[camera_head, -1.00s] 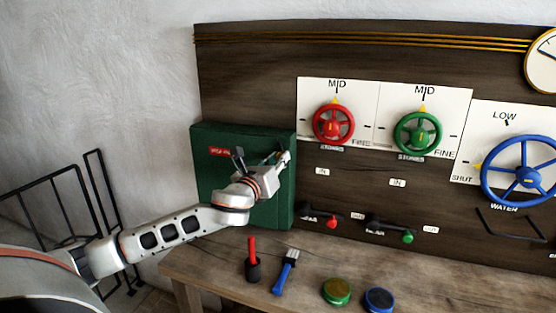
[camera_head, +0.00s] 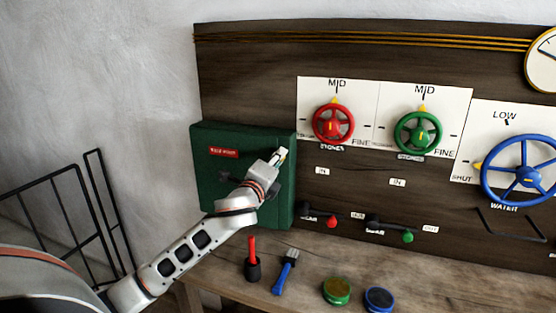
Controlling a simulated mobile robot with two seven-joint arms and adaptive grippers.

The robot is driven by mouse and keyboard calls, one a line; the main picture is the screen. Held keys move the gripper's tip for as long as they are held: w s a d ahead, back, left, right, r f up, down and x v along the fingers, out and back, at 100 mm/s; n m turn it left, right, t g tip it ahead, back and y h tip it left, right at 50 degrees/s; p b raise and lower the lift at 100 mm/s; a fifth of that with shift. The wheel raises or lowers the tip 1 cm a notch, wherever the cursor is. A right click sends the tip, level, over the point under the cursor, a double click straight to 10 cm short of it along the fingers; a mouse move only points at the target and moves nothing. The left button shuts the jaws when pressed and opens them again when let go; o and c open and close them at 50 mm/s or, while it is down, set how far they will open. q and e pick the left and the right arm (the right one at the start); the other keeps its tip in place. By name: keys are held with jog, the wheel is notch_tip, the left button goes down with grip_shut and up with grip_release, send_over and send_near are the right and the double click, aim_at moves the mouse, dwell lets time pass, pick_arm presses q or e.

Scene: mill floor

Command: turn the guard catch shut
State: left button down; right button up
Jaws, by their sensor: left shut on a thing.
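The green guard box (camera_head: 213,172) with a red label (camera_head: 223,152) hangs at the left end of the dark board, its front closed. My left gripper (camera_head: 279,157) is at the right side of the box front, shut on a small pale piece there, which I take to be the guard catch (camera_head: 283,153). The gripper and wrist hide most of the catch, so its exact angle cannot be told. My right gripper is not in view.
A red wheel (camera_head: 333,124), a green wheel (camera_head: 417,133) and a blue wheel (camera_head: 521,170) are on the board. The bench below (camera_head: 222,268) holds a red-handled tool (camera_head: 252,260), a blue brush (camera_head: 285,272), a green tin (camera_head: 337,291) and a blue tin (camera_head: 379,299). Black railings (camera_head: 68,207) stand at left.

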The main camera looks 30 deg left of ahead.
pick_arm(q)
jog(key=shift+n, duration=1.7)
jog(key=c, duration=1.9)
grip_release()
jog(key=shift+s, duration=0.1)
jog(key=v, duration=1.1)
jog(key=shift+s+d, duration=0.25)
jog(key=shift+s, duration=0.1)
